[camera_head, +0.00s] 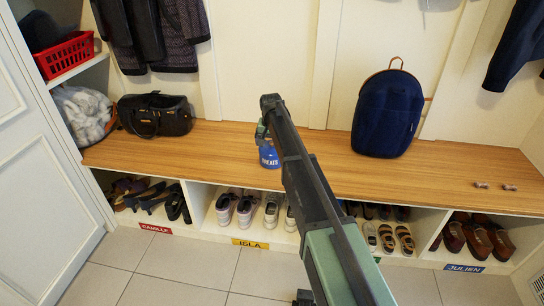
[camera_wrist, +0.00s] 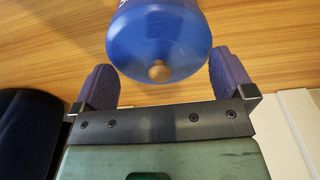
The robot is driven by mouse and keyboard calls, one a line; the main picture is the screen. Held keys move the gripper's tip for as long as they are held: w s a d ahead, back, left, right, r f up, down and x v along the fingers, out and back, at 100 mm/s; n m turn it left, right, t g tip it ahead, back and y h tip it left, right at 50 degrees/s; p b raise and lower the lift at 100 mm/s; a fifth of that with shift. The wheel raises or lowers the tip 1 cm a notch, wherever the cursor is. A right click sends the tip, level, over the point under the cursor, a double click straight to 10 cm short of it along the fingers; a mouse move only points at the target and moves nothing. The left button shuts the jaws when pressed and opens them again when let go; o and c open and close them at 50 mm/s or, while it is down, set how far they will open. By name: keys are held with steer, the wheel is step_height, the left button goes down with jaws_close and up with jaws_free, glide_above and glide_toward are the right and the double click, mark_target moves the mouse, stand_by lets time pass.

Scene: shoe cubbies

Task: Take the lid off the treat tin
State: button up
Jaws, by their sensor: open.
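The blue treat tin (camera_head: 268,156) stands on the wooden bench top, partly hidden behind my arm in the head view. Its white label lettering shows there. In the wrist view its blue lid (camera_wrist: 160,40) faces the camera, with a round wooden knob (camera_wrist: 159,71) on it. The lid is on the tin. My gripper (camera_wrist: 168,80) is open, with one purple-padded finger on each side of the lid's near part. The knob lies between the fingers, and I cannot tell whether either finger touches the lid. In the head view my gripper (camera_head: 262,135) is mostly hidden by my arm.
The wooden bench (camera_head: 225,150) has free room left of the tin. A navy backpack (camera_head: 388,115) stands to the right and a black bag (camera_head: 155,114) to the left. Two small items (camera_head: 495,186) lie at the right. Shoe cubbies run below; coats hang behind.

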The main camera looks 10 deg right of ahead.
steer(key=shift+f, duration=0.25)
steer(key=shift+c, duration=0.5)
steer(key=shift+r, duration=0.1)
steer(key=c, duration=0.8)
steer(key=shift+r+p, duration=0.2)
steer(key=shift+p, duration=0.2)
steer(key=shift+c, duration=0.2)
steer(key=shift+r+p, duration=0.3)
steer(key=c, duration=0.5)
steer(key=shift+r+p, duration=0.45)
steer(key=shift+p, duration=0.1)
jaws_close()
step_height(320, 180, up, 18)
steer(key=p, duration=1.8)
